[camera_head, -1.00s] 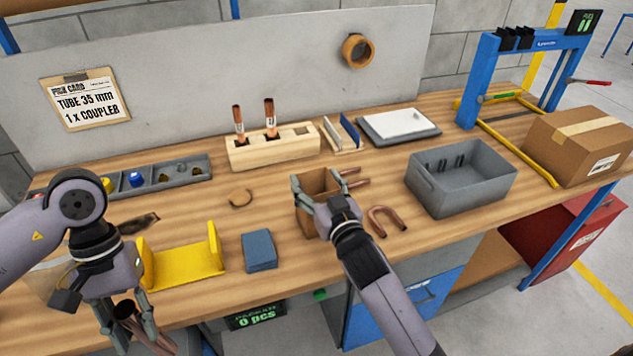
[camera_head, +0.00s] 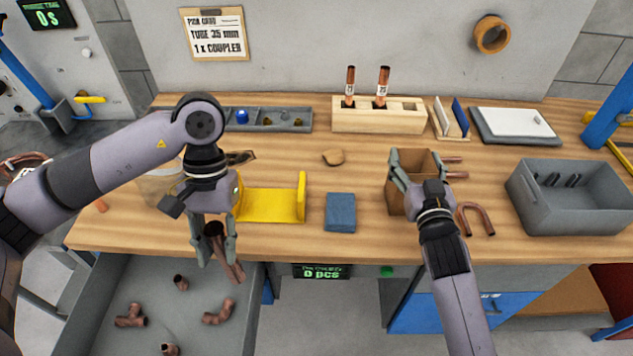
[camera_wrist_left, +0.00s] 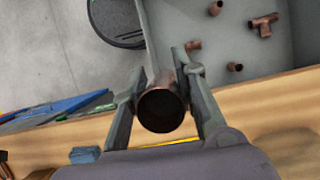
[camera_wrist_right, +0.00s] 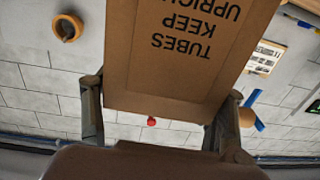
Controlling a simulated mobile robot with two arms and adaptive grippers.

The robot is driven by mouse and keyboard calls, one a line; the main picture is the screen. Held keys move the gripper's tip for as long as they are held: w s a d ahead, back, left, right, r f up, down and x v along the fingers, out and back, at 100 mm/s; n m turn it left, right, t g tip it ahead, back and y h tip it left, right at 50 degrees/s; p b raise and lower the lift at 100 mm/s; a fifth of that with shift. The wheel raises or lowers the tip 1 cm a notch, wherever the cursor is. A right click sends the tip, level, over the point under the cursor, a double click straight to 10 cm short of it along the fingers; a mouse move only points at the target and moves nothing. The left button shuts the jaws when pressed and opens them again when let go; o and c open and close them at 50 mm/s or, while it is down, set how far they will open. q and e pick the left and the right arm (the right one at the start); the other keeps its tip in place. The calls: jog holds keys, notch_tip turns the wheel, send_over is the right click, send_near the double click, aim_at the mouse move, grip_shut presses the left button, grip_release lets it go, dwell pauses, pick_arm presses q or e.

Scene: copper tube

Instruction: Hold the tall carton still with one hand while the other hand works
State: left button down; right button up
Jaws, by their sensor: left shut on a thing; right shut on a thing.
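The tall brown carton (camera_head: 415,165) stands open-topped on the workbench, right of centre in the head view. My right gripper (camera_head: 416,182) is shut on it from the front, one finger on each side. In the right wrist view the carton (camera_wrist_right: 190,55) fills the space between the fingers and carries the text "TUBES KEEP UPRIGHT". My left gripper (camera_head: 213,240) is shut on a copper tube (camera_head: 228,262) and holds it at the bench's front edge, above the open drawer. The left wrist view shows the tube's open end (camera_wrist_left: 161,109) between the fingers.
A yellow cradle (camera_head: 270,205) and a blue block (camera_head: 340,212) lie between the grippers. A wooden rack (camera_head: 378,120) with copper tubes stands behind. Bent copper pipe (camera_head: 474,220) and a grey bin (camera_head: 570,205) are right of the carton. The grey drawer (camera_head: 90,290) holds copper fittings.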

pick_arm(q)
jog(key=w+d+r+n+h, duration=0.1)
jog(key=w+d+r+n, duration=0.1)
jog(key=d+r, duration=0.7)
jog(key=w+d+r+n+h, duration=0.1)
jog(key=w+d+r+n, duration=0.3)
jog(key=d, duration=0.8)
jog(key=d+r+n+h, duration=0.1)
jog(key=d+r, duration=0.6)
jog(key=d, duration=0.4)
jog(key=w+d+n+t+h, duration=0.1)
jog(key=w+d+n+t, duration=0.25)
jog(key=w+n, duration=0.45)
jog(key=w+d+n+t, duration=0.3)
jog(key=w+d+n, duration=0.1)
jog(key=w+n, duration=0.4)
jog(key=shift+w+a+f+n+t, duration=0.15)
jog(key=shift+a+f+n, duration=0.25)
jog(key=shift+f, duration=0.35)
jog(key=shift+w+a+f+n, duration=0.2)
jog(key=shift+a+f+n, duration=0.25)
jog(key=shift+f, duration=0.3)
jog(key=shift+w+a+f+n+t, duration=0.15)
jog(key=shift+a+f+n, duration=0.25)
jog(key=shift+f, duration=0.35)
jog(key=shift+f, duration=0.15)
notch_tip(320, 180, down, 9)
